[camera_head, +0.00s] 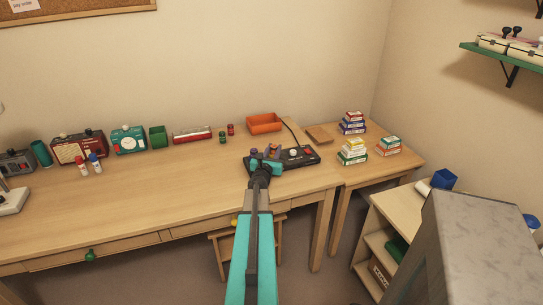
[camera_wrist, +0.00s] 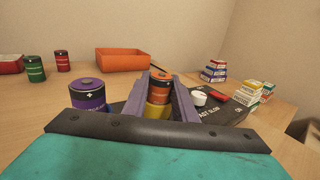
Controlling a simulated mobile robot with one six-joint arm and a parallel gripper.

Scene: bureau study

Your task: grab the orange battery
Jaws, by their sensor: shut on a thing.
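The orange battery (camera_wrist: 159,88) stands upright between the two fingers of my gripper (camera_wrist: 160,97) in the wrist view. My gripper is shut on it. A yellow part shows below the orange one, and the battery's lower end is hidden by the wrist. In the head view my gripper (camera_head: 268,160) is over the left part of a black device (camera_head: 299,157) on the desk; the battery is small and hard to make out there.
A purple battery (camera_wrist: 88,94) stands close to the left of my gripper. Green (camera_wrist: 35,68) and red (camera_wrist: 63,61) batteries stand farther left. An orange tray (camera_wrist: 122,60) is behind. Stacked small boxes (camera_head: 352,152) are to the right. The desk's middle is clear.

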